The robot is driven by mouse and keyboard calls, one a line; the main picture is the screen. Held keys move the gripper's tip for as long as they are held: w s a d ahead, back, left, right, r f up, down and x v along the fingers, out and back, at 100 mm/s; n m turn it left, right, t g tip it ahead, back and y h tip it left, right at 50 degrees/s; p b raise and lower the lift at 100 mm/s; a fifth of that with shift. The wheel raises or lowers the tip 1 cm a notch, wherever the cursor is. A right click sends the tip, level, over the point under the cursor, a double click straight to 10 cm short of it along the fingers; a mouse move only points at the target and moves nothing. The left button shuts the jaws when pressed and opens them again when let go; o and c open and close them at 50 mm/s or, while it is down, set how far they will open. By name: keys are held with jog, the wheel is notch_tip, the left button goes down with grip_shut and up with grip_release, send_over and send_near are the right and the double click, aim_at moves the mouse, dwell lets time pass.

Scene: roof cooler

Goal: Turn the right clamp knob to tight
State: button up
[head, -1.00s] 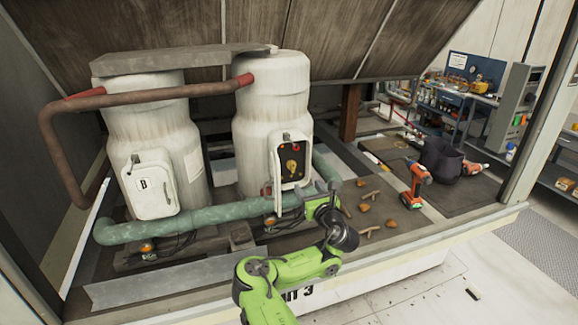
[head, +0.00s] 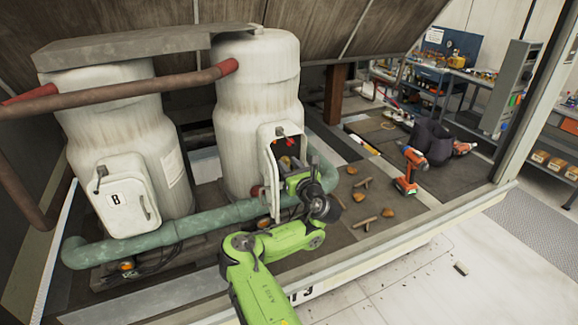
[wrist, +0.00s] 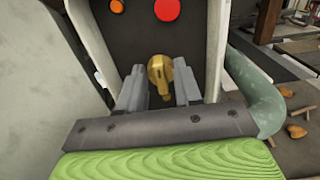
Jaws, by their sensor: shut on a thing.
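The brass clamp knob (wrist: 158,70) is on the dark panel (wrist: 140,38) inside the open box of the right tank (head: 258,110). It shows in the wrist view between the two grey fingers of my gripper (wrist: 158,85), which is shut on it. A narrow brass part of the knob points downward between the fingers. In the head view my gripper (head: 287,180) is at the open box (head: 267,147) and hides the knob.
A red button (wrist: 167,9) and an orange button (wrist: 117,6) are above the knob. Pale box walls flank the gripper. A green pipe (head: 215,216) runs low past the tanks. Wood scraps (head: 365,222) and an orange drill (head: 408,168) lie to the right.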

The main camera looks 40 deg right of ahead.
jog(key=shift+w+f, duration=0.1)
jog(key=shift+w, duration=0.05)
jog(key=c, duration=0.4)
jog(key=shift+c, duration=0.2)
jog(key=shift+m, duration=0.3)
jog(key=m, duration=0.6)
jog(key=shift+d+f, duration=0.1)
jog(key=m, duration=1)
jog(key=shift+d+f, duration=0.1)
jog(key=shift+f, duration=0.05)
jog(key=shift+m, duration=0.4)
